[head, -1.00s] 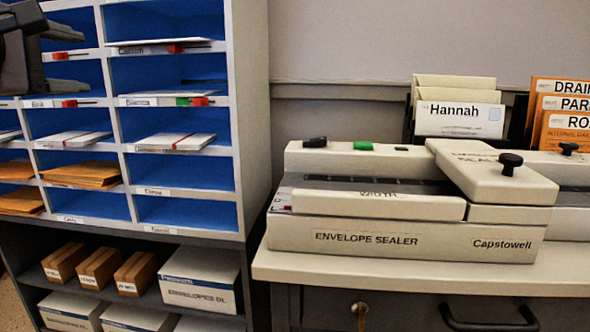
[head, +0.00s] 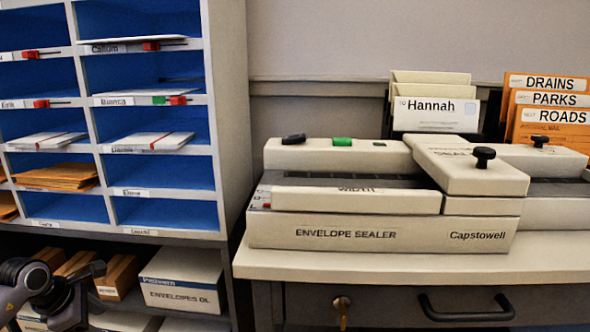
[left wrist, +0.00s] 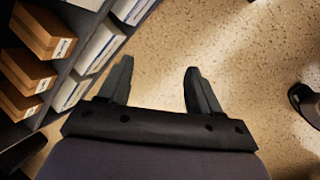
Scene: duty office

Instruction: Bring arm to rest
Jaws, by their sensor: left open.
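My left gripper (left wrist: 152,85) shows in the left wrist view with its two dark fingers apart and nothing between them. It points down over the speckled floor (left wrist: 240,50), beside the lower shelf of boxes. In the head view, dark parts of my left arm show at the lower left, in front of the lower shelf; the fingertips cannot be made out there. My right gripper is in neither view.
A blue pigeonhole rack (head: 215,60) holds envelopes. Brown boxes (head: 118,277) and a white envelope box (head: 182,280) sit below it. An envelope sealer (head: 345,234) and upright envelopes (head: 433,112) stand on the desk (head: 380,264) at right.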

